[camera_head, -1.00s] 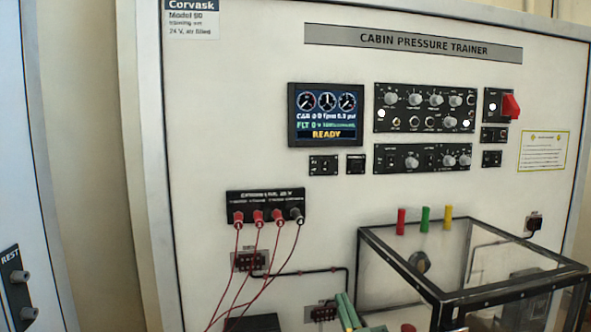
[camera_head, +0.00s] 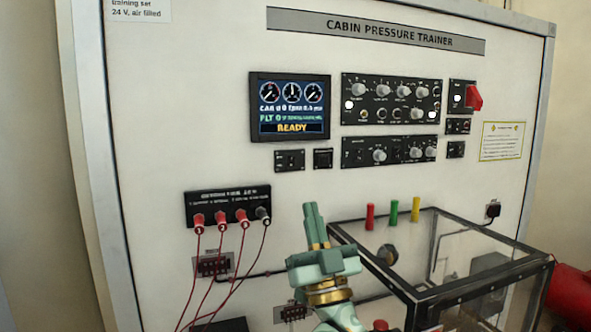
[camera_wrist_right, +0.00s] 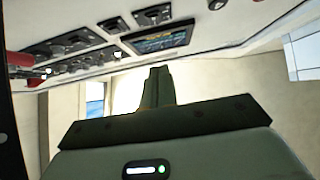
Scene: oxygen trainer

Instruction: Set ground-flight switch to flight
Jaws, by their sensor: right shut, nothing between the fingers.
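The trainer panel (camera_head: 170,130) carries an upper black control panel (camera_head: 391,100) with several knobs and small toggles, and a lower one (camera_head: 390,150). Small switch plates (camera_head: 289,160) sit under the screen, and others (camera_head: 458,126) sit at the right. Their labels are too small to read, so I cannot tell which is the ground-flight switch. My right gripper (camera_head: 313,222) points up in front of the panel, below the screen, its fingers together and empty. In the right wrist view its fingers (camera_wrist_right: 158,85) are closed, with the control panels (camera_wrist_right: 75,45) above. My left gripper is out of view.
The screen (camera_head: 290,106) reads READY. A clear box with a black frame (camera_head: 440,262) stands at the lower right, close to my right arm. Red leads (camera_head: 194,265) hang from the socket block (camera_head: 228,207). A red guard (camera_head: 474,97) sticks out at the upper right.

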